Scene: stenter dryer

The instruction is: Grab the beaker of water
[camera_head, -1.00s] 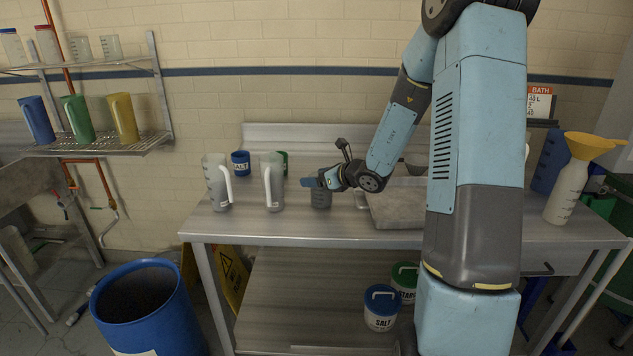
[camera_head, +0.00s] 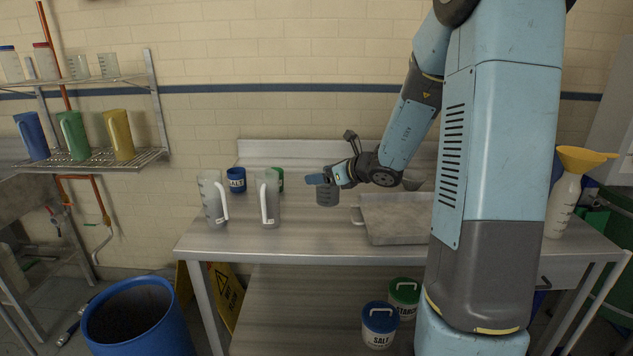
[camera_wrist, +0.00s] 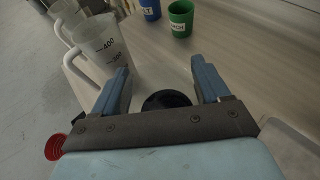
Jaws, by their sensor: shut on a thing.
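A small grey see-through beaker (camera_head: 327,196) hangs upright in my gripper (camera_head: 320,179), and its base looks raised above the steel table. My gripper's blue fingers are shut around its upper part. In the wrist view, my gripper (camera_wrist: 167,88) has its two fingers on either side of a dark round shape (camera_wrist: 167,100), which appears to be the beaker's mouth. The water level cannot be made out.
Two clear pitchers (camera_head: 212,200) (camera_head: 267,200) stand left of the beaker, with a blue salt cup (camera_head: 237,180) and a green cup (camera_head: 280,180) behind. A metal tray (camera_head: 395,220) lies to the right. The table's front middle (camera_head: 300,240) is clear.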

